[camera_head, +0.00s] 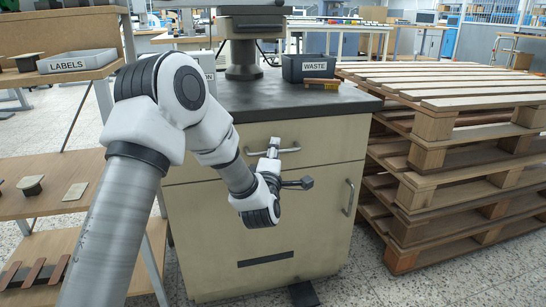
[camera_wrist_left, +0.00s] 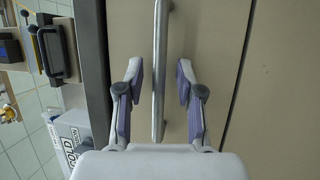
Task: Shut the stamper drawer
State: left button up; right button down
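The stamper drawer (camera_head: 325,140) is the wide beige front at the top of the cabinet, under the dark worktop. It looks about flush with the cabinet; a small gap cannot be told. Its metal bar handle (camera_head: 291,150) runs across the front, and in the left wrist view the handle (camera_wrist_left: 159,60) stands upright. My left gripper (camera_head: 274,146) is at the handle's middle. In the left wrist view, the left gripper (camera_wrist_left: 158,78) is open, with one finger on each side of the bar and gaps between. My right gripper is not in view.
A cabinet door with a side handle (camera_head: 348,198) is below the drawer. A black WASTE bin (camera_head: 306,67) and a brown-topped brush (camera_head: 321,83) are on the worktop (camera_head: 240,98). Stacked pallets (camera_head: 450,150) stand close on the right. A shelf rack with a LABELS tray (camera_head: 77,63) is at left.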

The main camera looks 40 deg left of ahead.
pick_arm(q)
jog(key=v, duration=1.1)
jog(key=shift+s+d, duration=0.15)
jog(key=shift+s, duration=0.2)
jog(key=shift+f, duration=0.15)
